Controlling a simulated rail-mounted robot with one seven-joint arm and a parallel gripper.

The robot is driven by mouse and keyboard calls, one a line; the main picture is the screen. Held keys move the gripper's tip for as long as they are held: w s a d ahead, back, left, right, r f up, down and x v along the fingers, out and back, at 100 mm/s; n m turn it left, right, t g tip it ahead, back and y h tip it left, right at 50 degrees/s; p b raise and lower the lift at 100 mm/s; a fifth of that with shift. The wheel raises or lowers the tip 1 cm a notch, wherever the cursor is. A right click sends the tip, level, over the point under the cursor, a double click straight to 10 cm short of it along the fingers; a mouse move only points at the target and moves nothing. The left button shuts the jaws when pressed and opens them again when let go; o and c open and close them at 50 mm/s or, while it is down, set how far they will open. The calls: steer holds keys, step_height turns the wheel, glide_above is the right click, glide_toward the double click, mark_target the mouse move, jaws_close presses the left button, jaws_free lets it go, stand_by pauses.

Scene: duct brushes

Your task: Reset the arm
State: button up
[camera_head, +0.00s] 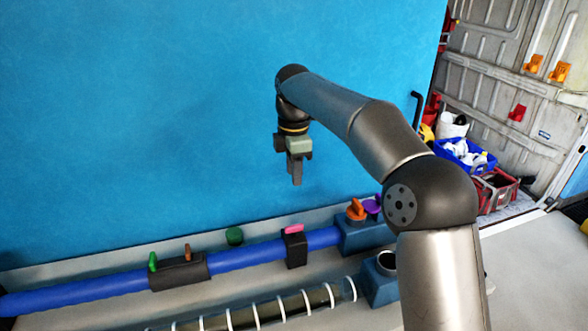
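My arm reaches up from the lower right and bends over to the left. My gripper (296,180) hangs from its end, pointing down, in front of the blue wall and above the bench. The fingers overlap in this view, so the gap between them cannot be judged. No held object shows. A blue duct (80,291) lies along the bench, with a black collar (180,273) carrying green and brown tabs and a black clamp (294,250) with a pink tab. The gripper is apart from all of these.
A clear ribbed tube (268,312) lies in front of the duct. Blue blocks hold an orange knob (356,209), a purple piece (372,205) and an open port (387,262). A green cap (234,237) sits behind the duct. Crates (495,192) stand far right.

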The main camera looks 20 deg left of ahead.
stand_by(0.3)
steer(key=s+d+m+h, duration=0.1)
steer(key=s+d+m, duration=0.45)
steer(key=d, duration=0.45)
steer(key=s+d+m, duration=0.5)
steer(key=d+m, duration=0.1)
steer(key=d, duration=0.4)
steer(key=s+d+f+m, duration=0.5)
steer(key=s+d+m, duration=0.1)
steer(key=s, duration=0.3)
steer(key=s+d+f+m+y, duration=0.1)
steer(key=s+d+f+m, duration=0.4)
steer(key=s, duration=0.5)
steer(key=d+m, duration=0.2)
steer(key=shift+s+d+t, duration=0.25)
steer(key=shift+d+t, duration=0.05)
step_height(320, 180, down, 9)
steer(key=a+b, duration=0.1)
steer(key=b, duration=0.7)
